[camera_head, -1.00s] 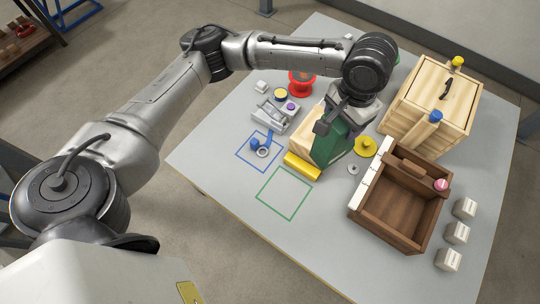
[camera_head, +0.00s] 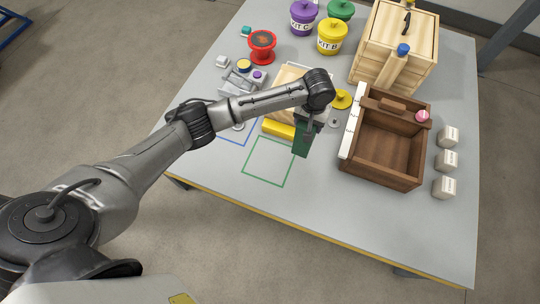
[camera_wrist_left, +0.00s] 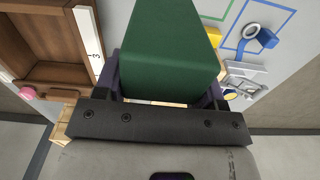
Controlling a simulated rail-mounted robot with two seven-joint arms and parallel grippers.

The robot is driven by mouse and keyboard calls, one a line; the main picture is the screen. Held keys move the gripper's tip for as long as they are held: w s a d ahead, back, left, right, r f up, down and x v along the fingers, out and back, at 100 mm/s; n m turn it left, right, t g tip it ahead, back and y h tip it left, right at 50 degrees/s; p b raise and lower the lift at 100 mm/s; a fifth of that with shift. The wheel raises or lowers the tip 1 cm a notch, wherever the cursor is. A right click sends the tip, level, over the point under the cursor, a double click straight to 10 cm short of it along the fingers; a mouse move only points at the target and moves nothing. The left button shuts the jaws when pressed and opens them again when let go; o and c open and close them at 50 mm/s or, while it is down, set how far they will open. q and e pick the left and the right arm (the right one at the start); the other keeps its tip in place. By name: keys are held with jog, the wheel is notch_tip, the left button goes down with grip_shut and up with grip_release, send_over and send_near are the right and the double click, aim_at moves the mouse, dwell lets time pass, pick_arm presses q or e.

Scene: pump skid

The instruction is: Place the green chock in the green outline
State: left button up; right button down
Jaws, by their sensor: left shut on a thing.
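The green chock (camera_head: 302,138) is held by my left gripper (camera_head: 309,120), just right of the green outline's far right corner in the head view. The chock (camera_wrist_left: 172,45) also shows in the left wrist view, between the two fingers. The green outline (camera_head: 246,156) is an empty square drawn on the grey table. It shows partly at the top of the wrist view (camera_wrist_left: 224,17). Whether the chock touches the table is not clear. My right gripper is not in view.
A yellow bar (camera_head: 277,129) lies beyond the outline. A brown open crate (camera_head: 385,179) with a white ruler strip stands to the right. A blue outline (camera_head: 236,141) is at the left. The table in front of the green outline is clear.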

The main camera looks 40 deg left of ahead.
pick_arm(q)
jog(key=s+a+f+b, duration=0.3)
jog(key=s+a+f, duration=0.1)
jog(key=f, duration=0.4)
jog(key=s+a+f+b, duration=0.3)
jog(key=s+a+f, duration=0.1)
jog(key=f, duration=0.4)
jog(key=shift+a, duration=0.8)
jog(key=shift+w, duration=0.1)
jog(key=shift+f, duration=0.15)
jog(key=o, duration=1.5)
